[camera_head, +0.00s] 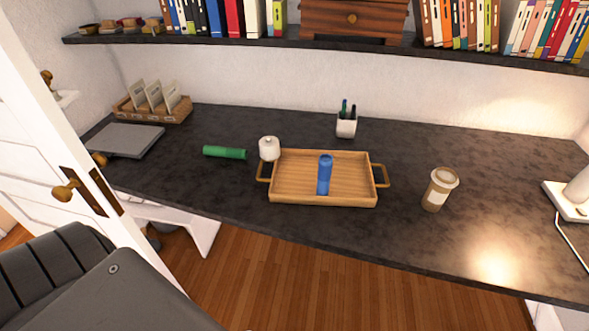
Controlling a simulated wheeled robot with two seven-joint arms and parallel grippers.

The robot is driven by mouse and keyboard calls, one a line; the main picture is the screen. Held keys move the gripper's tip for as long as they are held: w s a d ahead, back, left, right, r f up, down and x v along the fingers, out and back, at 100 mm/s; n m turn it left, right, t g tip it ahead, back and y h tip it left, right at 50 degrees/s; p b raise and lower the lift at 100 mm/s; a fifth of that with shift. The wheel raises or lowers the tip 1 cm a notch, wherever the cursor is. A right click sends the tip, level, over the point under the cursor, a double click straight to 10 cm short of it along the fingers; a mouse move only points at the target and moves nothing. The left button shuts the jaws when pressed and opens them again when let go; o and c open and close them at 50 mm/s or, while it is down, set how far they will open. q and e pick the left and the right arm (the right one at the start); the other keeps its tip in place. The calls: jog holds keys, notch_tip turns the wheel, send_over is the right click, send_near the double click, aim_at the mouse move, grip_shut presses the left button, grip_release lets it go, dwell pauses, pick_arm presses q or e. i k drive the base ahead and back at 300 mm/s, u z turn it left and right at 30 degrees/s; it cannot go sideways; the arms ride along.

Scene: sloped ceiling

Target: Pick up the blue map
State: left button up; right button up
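A blue rolled-up cylinder (324,175), which looks like the blue map, lies in a wooden tray (280,189) on the dark desk. It points roughly from the front to the back of the tray, near its middle. A green cylinder (225,153) of similar shape lies on the desk left of the tray. Neither of my grippers is in view.
A white round pot (269,148) stands by the tray's back left corner. A brown cup (440,189) stands to the right, a pen holder (346,126) behind. A grey laptop (126,141) lies far left. A shelf (230,42) overhangs the desk's back. An office chair (115,290) and door (60,160) are left.

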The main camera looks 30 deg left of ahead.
aim_at(326, 161)
jog(key=u, duration=0.2)
jog(key=k, duration=1.3)
jog(key=z, duration=0.95)
jog(key=i, duration=0.5)
jog(key=z, duration=0.4)
jog(key=i, duration=1.6)
jog(key=u, duration=1.3)
jog(key=i, duration=0.5)
jog(key=u, duration=0.6)
